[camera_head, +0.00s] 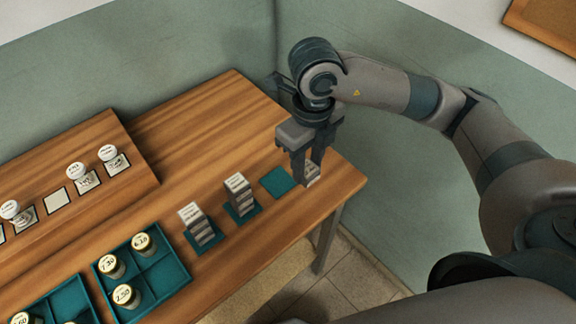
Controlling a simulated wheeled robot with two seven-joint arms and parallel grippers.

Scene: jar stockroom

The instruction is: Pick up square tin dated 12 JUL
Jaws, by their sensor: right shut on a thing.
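My right gripper (307,172) points down near the right end of the wooden table. It is shut on a small square tin (313,176) with a pale top, partly hidden by the fingers. The tin is just right of an empty teal mat (277,181); I cannot tell whether it touches the table. Two stacks of square tins stand to the left, a nearer stack (197,225) and a farther stack (238,195), each on a teal mat. The date writing on the tins is too small to read. My left gripper is not in view.
A teal divided tray (178,280) holds round jars with dated lids, and another teal tray (50,308) is at lower left. A raised wooden shelf (120,193) bears white-lidded jars on cards. Green walls stand close behind the table (228,100).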

